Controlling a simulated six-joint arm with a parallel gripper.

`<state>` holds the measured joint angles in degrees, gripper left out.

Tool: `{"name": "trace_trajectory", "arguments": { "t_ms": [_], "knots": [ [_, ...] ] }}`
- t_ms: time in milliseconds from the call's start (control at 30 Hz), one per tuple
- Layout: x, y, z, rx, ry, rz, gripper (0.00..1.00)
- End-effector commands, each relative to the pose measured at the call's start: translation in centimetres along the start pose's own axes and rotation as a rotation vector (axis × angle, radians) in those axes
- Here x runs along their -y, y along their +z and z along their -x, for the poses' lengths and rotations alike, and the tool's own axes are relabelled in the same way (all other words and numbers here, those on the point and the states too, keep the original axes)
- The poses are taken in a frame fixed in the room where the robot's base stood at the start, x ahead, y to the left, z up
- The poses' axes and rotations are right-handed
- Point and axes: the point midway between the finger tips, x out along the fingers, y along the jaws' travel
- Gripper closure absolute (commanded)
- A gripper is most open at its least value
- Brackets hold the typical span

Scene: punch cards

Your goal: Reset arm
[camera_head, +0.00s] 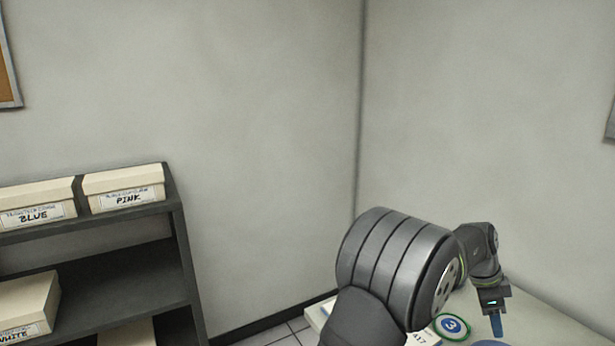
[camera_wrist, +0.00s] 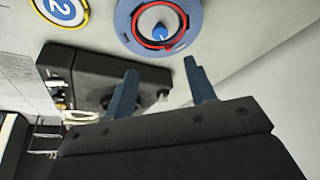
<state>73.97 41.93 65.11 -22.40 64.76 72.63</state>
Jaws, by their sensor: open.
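My gripper (camera_wrist: 160,88) shows in the wrist view with its two blue fingers apart and nothing between them. In the head view my gripper (camera_head: 496,325) points down over the pale table at the lower right, and its fingertips are near the bottom edge of the picture. My dark arm hides part of the table there.
A round blue piece with a red ring (camera_wrist: 158,22) and a yellow-rimmed badge marked 2 (camera_wrist: 62,8) lie beyond the fingers, near a black device (camera_wrist: 90,75). A green-rimmed badge marked 3 (camera_head: 453,326) lies by my arm. A dark shelf (camera_head: 110,262) with labelled boxes stands left.

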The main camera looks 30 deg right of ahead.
Motion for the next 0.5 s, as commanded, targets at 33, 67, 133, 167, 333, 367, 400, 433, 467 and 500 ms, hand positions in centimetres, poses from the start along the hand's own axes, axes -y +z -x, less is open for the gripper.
{"name": "trace_trajectory", "arguments": {
  "t_ms": [33, 67, 133, 167, 333, 367, 400, 433, 467, 500],
  "knots": [
    [0.0, 0.0, -1.0, 0.000, 0.001, 0.000, 0.50],
    [0.0, 0.0, -1.6, 0.000, 0.001, 0.000, 0.50],
    [0.0, 0.0, -3.1, 0.000, 0.001, 0.001, 0.50],
    [0.0, 0.0, -3.7, 0.000, 0.002, 0.001, 0.50],
    [0.0, 0.0, -7.1, 0.000, 0.002, 0.001, 0.50],
    [0.0, 0.0, -7.7, 0.000, 0.002, 0.001, 0.50],
    [0.0, 0.0, -8.5, 0.000, 0.001, 0.001, 0.50],
    [0.0, 0.0, -9.1, 0.000, 0.001, 0.001, 0.50],
    [0.0, 0.0, -9.7, 0.000, 0.001, 0.001, 0.50],
    [0.0, 0.0, -10.5, 0.000, 0.000, 0.000, 0.50]
  ]
}}
